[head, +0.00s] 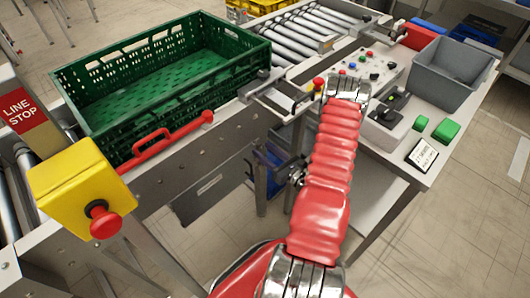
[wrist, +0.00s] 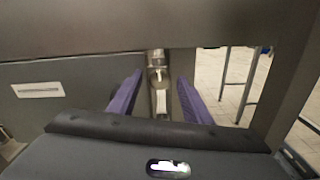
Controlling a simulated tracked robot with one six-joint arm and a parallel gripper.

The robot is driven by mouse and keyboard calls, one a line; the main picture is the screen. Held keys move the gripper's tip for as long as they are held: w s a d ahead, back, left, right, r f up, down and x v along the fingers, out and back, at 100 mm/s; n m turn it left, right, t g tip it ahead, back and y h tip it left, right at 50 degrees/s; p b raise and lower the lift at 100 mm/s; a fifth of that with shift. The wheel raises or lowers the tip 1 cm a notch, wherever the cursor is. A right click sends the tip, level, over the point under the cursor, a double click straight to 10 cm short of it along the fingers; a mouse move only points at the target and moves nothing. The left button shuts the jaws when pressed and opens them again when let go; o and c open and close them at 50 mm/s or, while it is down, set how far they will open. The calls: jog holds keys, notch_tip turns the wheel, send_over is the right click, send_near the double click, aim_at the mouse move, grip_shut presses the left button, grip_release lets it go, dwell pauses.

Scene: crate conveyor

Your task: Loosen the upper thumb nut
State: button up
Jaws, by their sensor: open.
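In the wrist view my gripper (wrist: 160,76) is open, with its two purple fingers apart and nothing held between them. A narrow upright metal bracket (wrist: 158,58) on the grey frame lies between and beyond the fingertips. A small shiny fitting (wrist: 157,74) sits on it; it may be the upper thumb nut, but it is too small to tell. A lower nut cannot be made out.
A green crate (head: 176,128) rests on the conveyor with a red handle bar (head: 165,142) in front. A yellow stop box (head: 80,182) with a red button juts out at left. At right, a bench holds a control panel (head: 370,68) and grey bin (head: 440,88). Floor is clear at lower right.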

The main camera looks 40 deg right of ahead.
jog(key=shift+c, duration=0.7)
jog(key=c, duration=0.9)
jog(key=shift+a, duration=0.1)
jog(key=shift+c, duration=0.2)
